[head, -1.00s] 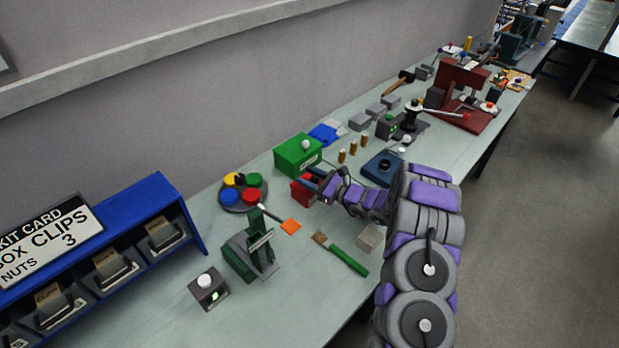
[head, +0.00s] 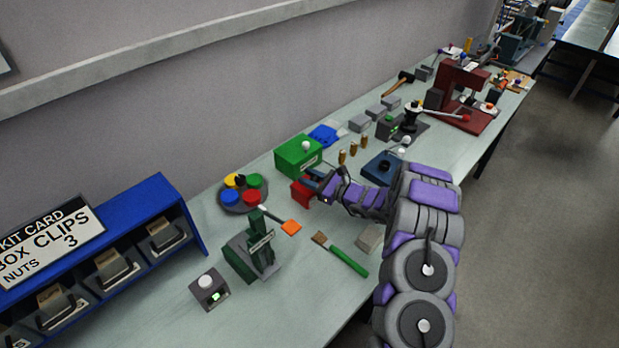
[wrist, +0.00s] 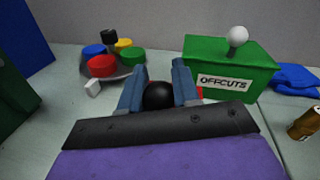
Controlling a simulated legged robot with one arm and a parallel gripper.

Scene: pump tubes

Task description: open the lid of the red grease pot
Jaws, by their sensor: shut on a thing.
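The red pot (head: 300,193) stands on the bench in front of the green box, partly hidden by my gripper (head: 319,183). The pot's lid edge is hidden, so I cannot tell whether the lid is raised.
The green offcuts box (wrist: 228,68) with a white knob is close behind. A round tray with coloured discs (head: 243,193) is to the left.

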